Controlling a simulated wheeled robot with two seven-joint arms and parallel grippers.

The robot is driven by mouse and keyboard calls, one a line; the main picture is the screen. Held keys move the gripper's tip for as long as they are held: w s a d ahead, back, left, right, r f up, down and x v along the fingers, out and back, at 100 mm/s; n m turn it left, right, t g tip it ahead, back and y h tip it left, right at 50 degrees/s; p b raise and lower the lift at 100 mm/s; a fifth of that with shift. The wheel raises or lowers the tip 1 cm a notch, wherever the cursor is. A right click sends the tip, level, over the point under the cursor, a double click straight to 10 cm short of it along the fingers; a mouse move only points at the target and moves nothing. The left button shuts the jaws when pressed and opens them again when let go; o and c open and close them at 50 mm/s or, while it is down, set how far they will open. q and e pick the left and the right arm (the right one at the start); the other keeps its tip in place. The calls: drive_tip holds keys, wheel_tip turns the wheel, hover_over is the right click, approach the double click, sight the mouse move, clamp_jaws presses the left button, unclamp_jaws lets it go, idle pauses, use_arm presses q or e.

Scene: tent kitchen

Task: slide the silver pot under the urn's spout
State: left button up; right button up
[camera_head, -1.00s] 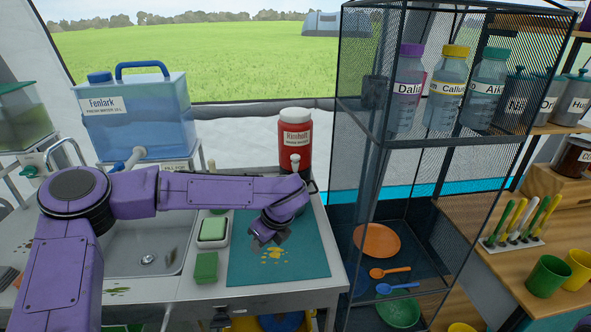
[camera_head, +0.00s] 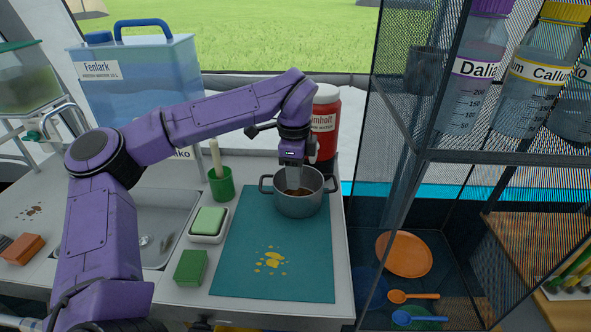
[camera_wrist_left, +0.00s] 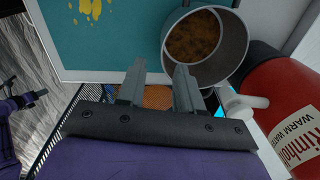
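The silver pot (camera_head: 299,207), with brown contents, stands upright at the back right of the teal mat (camera_head: 258,226). It has two side handles. The red urn (camera_head: 326,108) stands close behind it, and its white spout (camera_wrist_left: 241,103) shows beside the pot in the left wrist view. From the head, the arm hides the spout. My left gripper (camera_head: 294,178) points down over the pot. In the left wrist view its fingers (camera_wrist_left: 158,82) are apart with nothing visibly held, and one overlaps the pot's rim (camera_wrist_left: 222,78). Contact is unclear. My right gripper is not in view.
A green cup (camera_head: 221,184) with a brush, a soap dish (camera_head: 206,237) and a green sponge (camera_head: 190,268) stand left of the mat. A mesh shelf (camera_head: 480,155) stands close on the right. The front of the mat is clear except for yellow stains (camera_head: 271,262).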

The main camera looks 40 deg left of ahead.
use_arm(q)
drive_tip(key=p, duration=0.1)
approach(296, 216)
drive_tip(key=f, duration=0.5)
drive_tip(key=shift+w+a+f, duration=0.1)
drive_tip(key=shift+w, duration=0.2)
clamp_jaws()
drive_tip(key=shift+o, duration=0.3)
unclamp_jaws()
